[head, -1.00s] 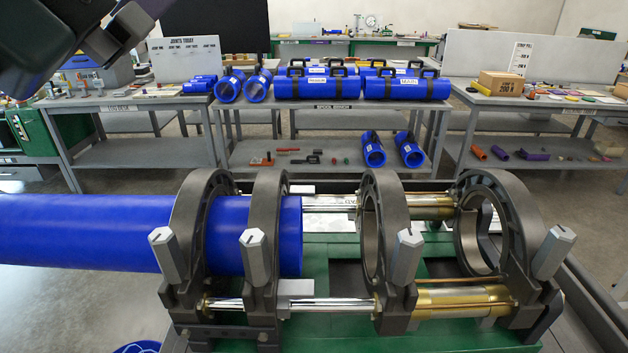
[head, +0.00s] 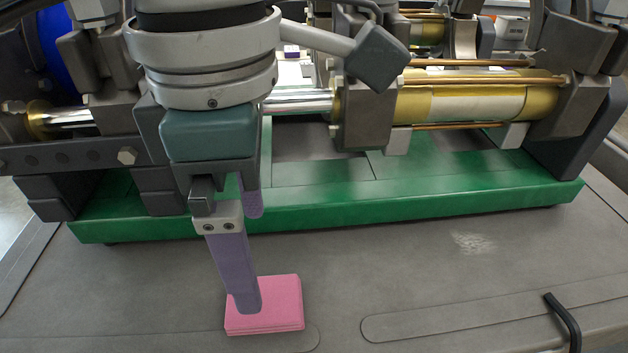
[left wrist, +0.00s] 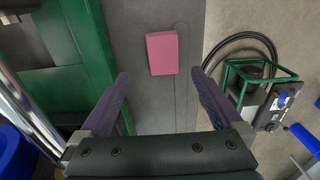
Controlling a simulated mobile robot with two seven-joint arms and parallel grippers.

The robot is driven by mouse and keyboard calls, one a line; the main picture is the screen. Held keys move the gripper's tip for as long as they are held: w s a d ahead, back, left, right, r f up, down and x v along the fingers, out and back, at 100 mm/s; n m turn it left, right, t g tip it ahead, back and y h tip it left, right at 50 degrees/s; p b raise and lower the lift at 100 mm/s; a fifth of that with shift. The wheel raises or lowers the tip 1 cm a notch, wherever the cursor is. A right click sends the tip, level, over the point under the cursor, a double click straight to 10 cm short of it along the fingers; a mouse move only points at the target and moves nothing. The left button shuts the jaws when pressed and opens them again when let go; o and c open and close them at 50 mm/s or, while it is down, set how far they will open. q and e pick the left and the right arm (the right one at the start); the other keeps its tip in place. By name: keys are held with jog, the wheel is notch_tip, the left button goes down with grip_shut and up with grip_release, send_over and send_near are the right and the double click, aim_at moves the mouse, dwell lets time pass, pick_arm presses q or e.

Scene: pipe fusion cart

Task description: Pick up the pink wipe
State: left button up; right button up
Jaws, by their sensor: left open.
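The pink wipe (head: 282,304) is a flat, block-like pad lying on the grey cart top, near the front edge of the head view. It also shows in the left wrist view (left wrist: 162,53), fully in sight just beyond the fingertips and between their lines. My left gripper (head: 250,258) points down over the cart with its purple fingers spread and nothing between them. In the head view the near finger covers part of the wipe; I cannot tell the exact gap. In the left wrist view the fingers (left wrist: 160,76) stand wide apart. My right gripper is out of view.
The green base (head: 420,194) of the fusion machine, with its clamps and brass cylinder (head: 465,100), stands close behind my left gripper. A black bent handle (head: 565,322) is at the lower right. In the left wrist view, a green-framed unit (left wrist: 262,85) with a black hose lies right.

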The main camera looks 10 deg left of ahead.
pick_arm(q)
jog(key=f, duration=0.8)
jog(key=shift+s+d, duration=0.1)
jog(key=shift+s, duration=0.1)
jog(key=c, duration=1.4)
jog(key=shift+o, duration=0.2)
jog(key=shift+r, duration=0.1)
notch_tip(320, 180, up, 20)
jog(key=p, duration=0.2)
notch_tip(320, 180, up, 9)
jog(key=m+p, duration=0.7)
jog(key=m, duration=0.3)
send_over(263, 297)
jog(key=w+a, duration=0.1)
jog(key=a, duration=0.3)
jog(key=a+r+m+p, duration=0.4)
jog(key=r+m+p, duration=0.2)
jog(key=r+m, duration=0.35)
jog(key=s+r+m+p, duration=0.1)
jog(key=s+r+p, duration=0.1)
jog(key=r+p, duration=1.5)
jog(key=s+r+p, duration=0.3)
jog(key=r+p, duration=1.4)
jog(key=p, duration=0.3)
jog(key=shift+r+m+p, duration=0.35)
jog(key=shift+r+p, duration=0.05)
